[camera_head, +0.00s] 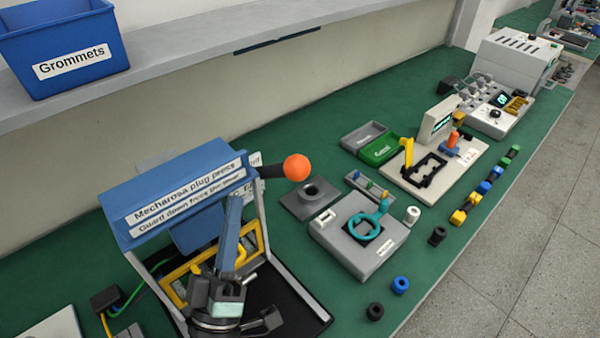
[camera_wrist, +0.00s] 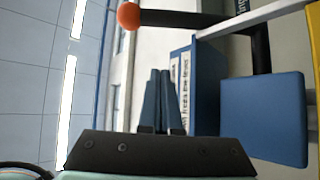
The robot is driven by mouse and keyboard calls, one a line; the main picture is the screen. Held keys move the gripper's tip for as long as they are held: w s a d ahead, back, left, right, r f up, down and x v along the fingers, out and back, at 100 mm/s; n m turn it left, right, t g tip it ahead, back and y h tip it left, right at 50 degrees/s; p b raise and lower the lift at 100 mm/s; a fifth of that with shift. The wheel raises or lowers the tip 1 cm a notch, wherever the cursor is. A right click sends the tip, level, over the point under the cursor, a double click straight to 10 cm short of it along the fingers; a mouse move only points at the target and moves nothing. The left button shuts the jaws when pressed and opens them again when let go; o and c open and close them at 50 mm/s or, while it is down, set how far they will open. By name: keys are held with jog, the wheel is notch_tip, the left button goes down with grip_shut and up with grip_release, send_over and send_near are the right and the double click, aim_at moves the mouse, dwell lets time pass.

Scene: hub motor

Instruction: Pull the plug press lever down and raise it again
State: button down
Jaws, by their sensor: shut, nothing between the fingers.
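The Mecharosa plug press (camera_head: 180,195) stands at the lower left, with a blue labelled hood and a grey frame; its hood also shows in the wrist view (camera_wrist: 205,85). Its lever, a dark bar with an orange ball knob (camera_head: 297,168), sticks out to the right near the hood's top. The knob shows at the top of the wrist view (camera_wrist: 128,16). My gripper (camera_head: 235,197) is in front of the press, its blue fingers pointing up past the hood's labelled face. In the wrist view its fingers (camera_wrist: 160,75) are together and empty, apart from the knob.
A blue Grommets bin (camera_head: 62,50) sits on the shelf at upper left. A grey fixture with a teal ring (camera_head: 350,255) and a dark block with a hole (camera_head: 311,198) stand right of the press. Small coloured parts line the bench's front edge.

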jog(key=w+d+r+p, duration=0.1)
jog(key=w+d+r, duration=0.1)
jog(key=w+d, duration=0.3)
jog(key=shift+w, duration=0.4)
dwell(0.5)
